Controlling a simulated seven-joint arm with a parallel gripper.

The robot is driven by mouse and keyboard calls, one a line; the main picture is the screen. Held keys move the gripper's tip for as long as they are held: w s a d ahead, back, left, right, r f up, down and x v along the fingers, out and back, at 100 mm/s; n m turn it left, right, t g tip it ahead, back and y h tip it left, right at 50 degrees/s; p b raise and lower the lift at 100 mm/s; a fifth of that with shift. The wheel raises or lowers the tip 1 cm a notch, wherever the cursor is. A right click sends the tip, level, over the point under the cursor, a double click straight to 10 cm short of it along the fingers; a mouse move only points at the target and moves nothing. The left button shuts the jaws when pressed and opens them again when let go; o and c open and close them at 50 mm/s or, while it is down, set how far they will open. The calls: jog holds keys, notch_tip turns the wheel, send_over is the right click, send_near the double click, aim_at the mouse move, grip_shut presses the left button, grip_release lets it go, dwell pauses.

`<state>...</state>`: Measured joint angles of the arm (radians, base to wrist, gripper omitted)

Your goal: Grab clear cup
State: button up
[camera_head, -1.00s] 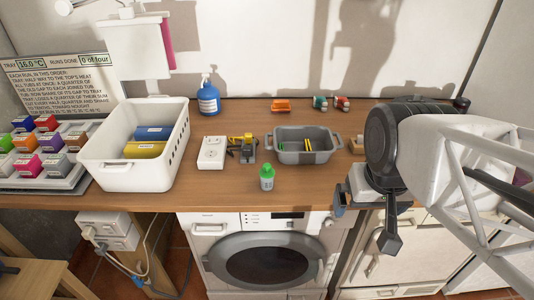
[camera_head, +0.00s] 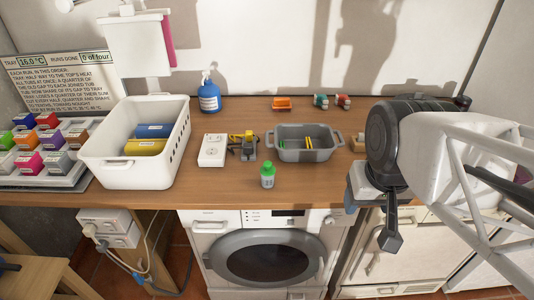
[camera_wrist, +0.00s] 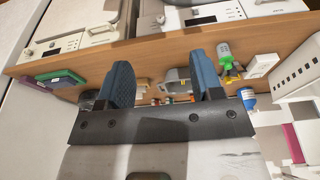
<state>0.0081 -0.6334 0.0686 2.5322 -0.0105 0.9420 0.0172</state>
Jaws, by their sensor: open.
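I cannot make out a clear cup in either view; my arm hides part of the counter's right end in the head view. My gripper (camera_head: 371,218) hangs at the counter's front edge, right of the grey tub. Its two blue-grey fingers stand apart in the wrist view (camera_wrist: 160,62), with nothing held between them. The grey tub (camera_head: 288,153) has yellow and green items inside. It also shows beyond the fingers in the wrist view (camera_wrist: 175,75).
A small green-capped bottle (camera_head: 267,178) stands near the front edge. A white basket (camera_head: 124,172), white socket box (camera_head: 212,152) and blue pump bottle (camera_head: 209,98) stand left. Green and purple blocks (camera_wrist: 62,78) lie on the counter in the wrist view. A washing machine (camera_head: 265,258) stands below.

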dwell(0.3)
jog(key=m+t+y, duration=0.7)
jog(key=m+y, duration=0.3)
jog(key=m, duration=1.6)
send_over(268, 178)
jog(key=s+d, duration=0.2)
jog(key=d, duration=0.2)
notch_tip(268, 178, down, 14)
jog(key=r, duration=0.1)
jog(key=shift+w+f+m, duration=0.25)
jog(key=shift+f+m, duration=0.15)
jog(key=shift+f, duration=0.1)
